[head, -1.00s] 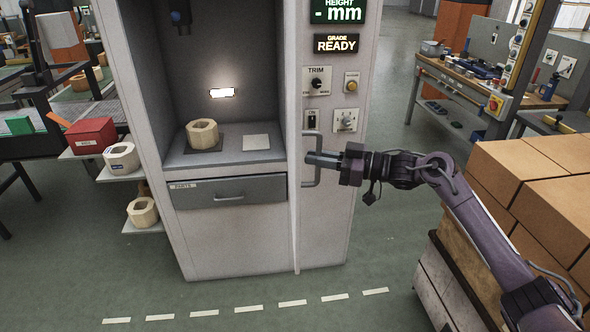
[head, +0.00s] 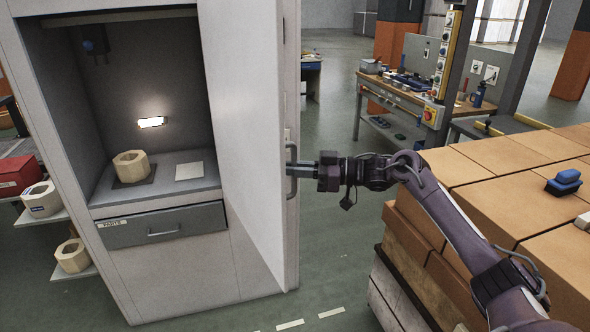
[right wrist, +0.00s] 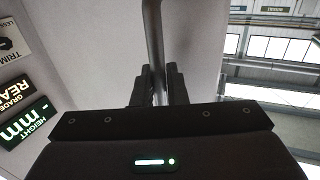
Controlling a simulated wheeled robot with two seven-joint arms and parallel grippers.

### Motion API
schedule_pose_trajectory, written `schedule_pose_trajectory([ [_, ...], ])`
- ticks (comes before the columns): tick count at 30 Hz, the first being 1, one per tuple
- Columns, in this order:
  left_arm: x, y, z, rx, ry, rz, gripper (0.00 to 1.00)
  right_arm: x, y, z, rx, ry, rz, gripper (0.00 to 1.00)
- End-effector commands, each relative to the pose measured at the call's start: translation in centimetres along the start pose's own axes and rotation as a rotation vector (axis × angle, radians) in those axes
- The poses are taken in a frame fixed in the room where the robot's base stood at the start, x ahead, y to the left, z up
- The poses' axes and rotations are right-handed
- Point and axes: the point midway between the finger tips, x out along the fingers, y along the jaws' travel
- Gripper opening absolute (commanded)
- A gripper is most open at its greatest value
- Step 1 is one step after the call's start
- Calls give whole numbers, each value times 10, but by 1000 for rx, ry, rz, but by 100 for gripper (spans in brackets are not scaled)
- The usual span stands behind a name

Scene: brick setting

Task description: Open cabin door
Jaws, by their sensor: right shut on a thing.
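The cabin door (head: 242,120) is a tall pale panel at the right side of the grey cabinet (head: 190,262). It stands swung away from the front, seen at a steep angle. Its vertical bar handle (head: 291,184) is on the door's outer face, near the edge. My right gripper (head: 298,166) is shut on the handle; in the right wrist view the two fingers (right wrist: 160,85) are on either side of the handle bar (right wrist: 153,40). The control panel (right wrist: 20,95) on the door shows at the left there. My left gripper is not in view.
Inside the cabinet, a cream hollow block (head: 131,166) and a white plate (head: 189,171) sit on a shelf above a drawer (head: 165,225). Stacked brown boxes (head: 510,185) flank my right arm. Green floor (head: 340,250) is clear between cabinet and boxes.

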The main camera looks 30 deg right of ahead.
Motion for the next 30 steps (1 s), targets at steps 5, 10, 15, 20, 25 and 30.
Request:
schedule_pose_trajectory([
  [5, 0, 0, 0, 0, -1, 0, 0, 0, 1, -1, -2, -1, 4, 18],
  [10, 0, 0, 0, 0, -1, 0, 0, 0, 1, -1, -2, 0, 3, 30],
  [15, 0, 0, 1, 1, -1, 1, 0, 0, 0, 0, -2, 0, 2, 30],
  [20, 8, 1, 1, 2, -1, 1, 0, -13, 1, 4, -2, -3, 4, 30],
  [25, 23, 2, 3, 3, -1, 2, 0, -42, 1, 6, -1, -4, 5, 30],
  [30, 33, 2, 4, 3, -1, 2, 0, -66, 1, 4, -2, -3, 4, 30],
])
